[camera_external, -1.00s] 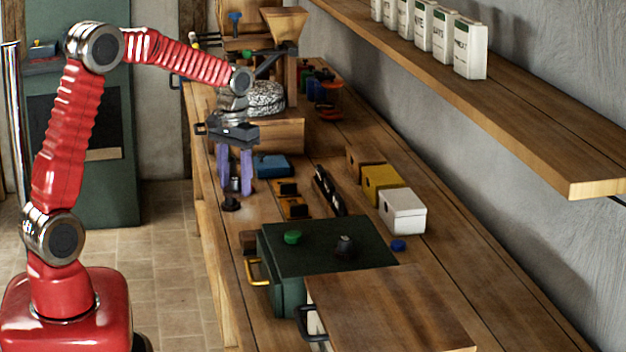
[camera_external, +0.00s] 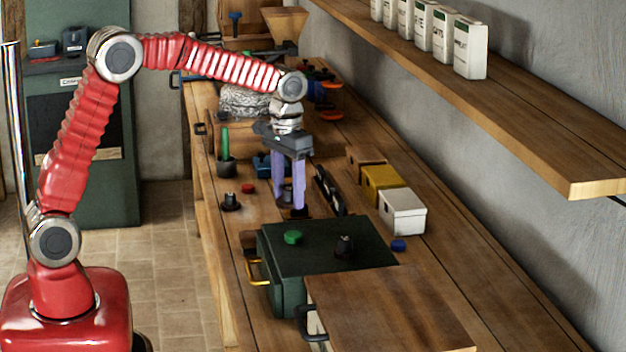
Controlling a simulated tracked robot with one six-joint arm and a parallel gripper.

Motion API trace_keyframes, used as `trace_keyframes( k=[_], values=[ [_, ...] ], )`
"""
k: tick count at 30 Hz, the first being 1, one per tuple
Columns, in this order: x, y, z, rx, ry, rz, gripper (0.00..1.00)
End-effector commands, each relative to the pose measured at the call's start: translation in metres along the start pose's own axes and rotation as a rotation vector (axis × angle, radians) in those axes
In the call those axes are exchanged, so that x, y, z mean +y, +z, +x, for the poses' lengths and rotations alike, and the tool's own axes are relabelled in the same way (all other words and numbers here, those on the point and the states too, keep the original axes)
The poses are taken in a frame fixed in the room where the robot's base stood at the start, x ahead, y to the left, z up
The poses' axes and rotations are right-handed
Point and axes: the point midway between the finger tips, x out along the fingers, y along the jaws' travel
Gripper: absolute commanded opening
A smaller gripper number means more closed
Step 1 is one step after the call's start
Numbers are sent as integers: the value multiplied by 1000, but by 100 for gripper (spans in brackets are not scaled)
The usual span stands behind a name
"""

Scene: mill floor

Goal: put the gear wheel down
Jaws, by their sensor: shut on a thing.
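My gripper (camera_external: 288,200) points straight down over the middle of the bench, its two purple fingers shut on a small dark thing. I take that to be the gear wheel (camera_external: 287,194). It is mostly hidden by the fingers, and its teeth cannot be made out. The fingertips are low, just behind the dark green box. I cannot tell whether the gear wheel touches anything below.
A green box (camera_external: 330,257) with a green knob and a dark knob stands in front. Dark upright pieces (camera_external: 327,190), a yellow box (camera_external: 381,184) and a white box (camera_external: 402,212) stand right. A black knobbed piece (camera_external: 230,202) and red cap (camera_external: 248,188) lie left.

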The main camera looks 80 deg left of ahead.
Motion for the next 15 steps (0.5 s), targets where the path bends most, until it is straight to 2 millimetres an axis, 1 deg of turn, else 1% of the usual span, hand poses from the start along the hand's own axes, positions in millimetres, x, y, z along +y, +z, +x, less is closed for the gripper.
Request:
trace_keyframes(
  k=[1, 3, 9, 12, 15],
  values=[
    [19, -3, -4, 4, 2, 14, 24],
    [43, -5, -12, 6, 3, 17, 24],
    [105, -7, -38, 11, 9, -11, 24],
    [129, -6, -53, 11, 10, -53, 24],
    [140, -7, -68, 8, 10, -120, 24]
  ],
)
